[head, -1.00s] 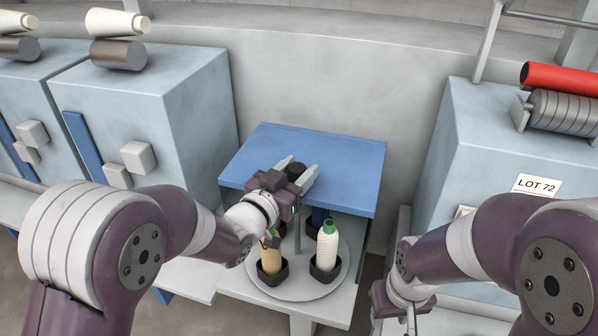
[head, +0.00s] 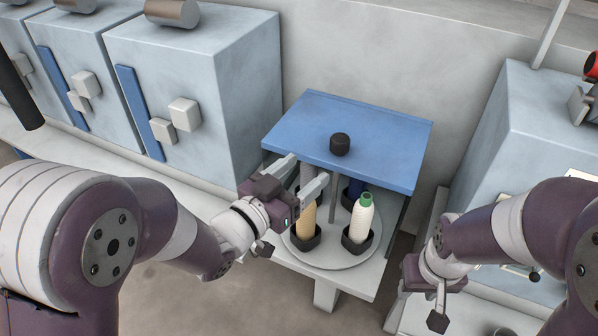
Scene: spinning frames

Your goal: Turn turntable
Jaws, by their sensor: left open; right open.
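The turntable (head: 333,257) is a round light-grey plate under a blue top panel (head: 375,140) with a black knob (head: 340,144). Black cups on the plate hold several bobbins. A cream bobbin with a green tip (head: 361,220) stands at the front right, a tan one (head: 306,221) at the front left, and a dark blue one (head: 355,190) behind. My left gripper (head: 305,172) is open just in front of the panel's left front edge, left of and below the knob, holding nothing. It partly hides the tan bobbin and the plate's left side. My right gripper (head: 438,322) is at the lower right, away from the turntable; its fingers are hard to make out.
Grey-blue cabinets (head: 215,80) with blue bars and white blocks stand on the left. Another cabinet (head: 530,130) stands on the right, partly behind my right arm. A thin post (head: 332,200) rises from the plate toward the panel.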

